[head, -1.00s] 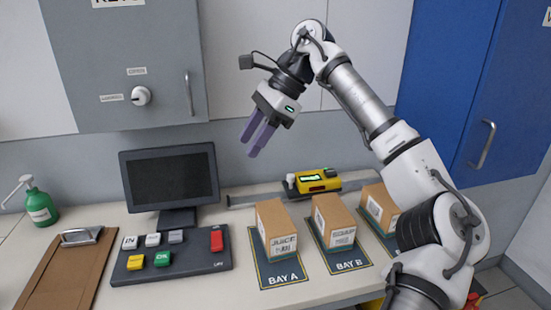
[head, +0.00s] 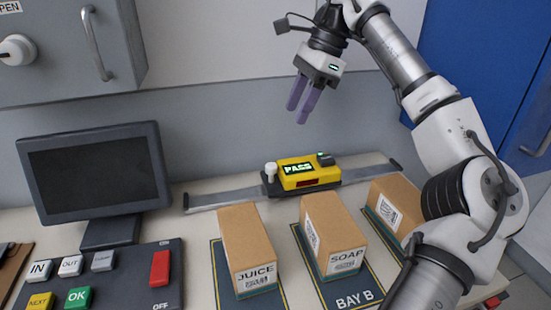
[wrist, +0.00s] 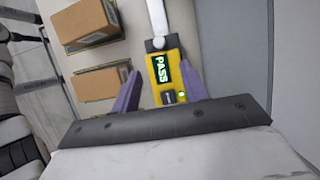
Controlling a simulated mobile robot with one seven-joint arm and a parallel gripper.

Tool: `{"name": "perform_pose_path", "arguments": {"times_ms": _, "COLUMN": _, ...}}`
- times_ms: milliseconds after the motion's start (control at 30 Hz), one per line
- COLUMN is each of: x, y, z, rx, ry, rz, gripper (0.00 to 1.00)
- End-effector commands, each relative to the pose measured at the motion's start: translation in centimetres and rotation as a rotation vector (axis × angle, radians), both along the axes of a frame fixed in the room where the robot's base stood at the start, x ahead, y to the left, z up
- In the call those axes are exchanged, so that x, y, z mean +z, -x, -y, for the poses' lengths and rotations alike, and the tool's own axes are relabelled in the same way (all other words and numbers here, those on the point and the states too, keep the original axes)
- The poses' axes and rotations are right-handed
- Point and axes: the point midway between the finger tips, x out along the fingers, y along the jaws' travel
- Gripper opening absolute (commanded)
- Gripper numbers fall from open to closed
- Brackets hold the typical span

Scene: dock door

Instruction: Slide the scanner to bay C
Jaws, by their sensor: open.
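The yellow scanner (head: 297,176) sits on a grey rail (head: 225,197) along the back of the counter, roughly behind the SOAP box. Its green screen reads PASS. A white knob (head: 271,173) stands at its left end. My gripper (head: 297,115) is open and empty, with purple fingers pointing down, above the scanner and apart from it. In the wrist view the scanner (wrist: 163,75) shows between the spread fingers (wrist: 159,68). The BAY B mat (head: 352,298) lies under the SOAP box. Bay C's label is not visible; my arm covers part of the right side.
The JUICE box (head: 245,245), SOAP box (head: 328,235) and a third box (head: 392,205) stand in front of the rail. A monitor (head: 95,175) and button panel (head: 125,275) are at left. A grey cabinet (head: 70,50) hangs above left. The rail right of the scanner looks clear.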

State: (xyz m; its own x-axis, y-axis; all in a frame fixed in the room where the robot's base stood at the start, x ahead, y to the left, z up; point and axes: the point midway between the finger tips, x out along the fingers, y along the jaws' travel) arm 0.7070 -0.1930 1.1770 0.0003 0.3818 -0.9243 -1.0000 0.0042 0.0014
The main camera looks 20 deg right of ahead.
Motion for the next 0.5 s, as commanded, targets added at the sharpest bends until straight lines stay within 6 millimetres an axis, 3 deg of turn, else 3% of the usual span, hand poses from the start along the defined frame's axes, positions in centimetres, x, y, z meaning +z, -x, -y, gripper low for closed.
{"name": "perform_pose_path", "arguments": {"times_ms": 500, "x": -9.0, "y": 0.1, "z": -3.8, "rx": 0.003, "ry": -0.001, "rz": -0.001, "gripper": 0.44}}
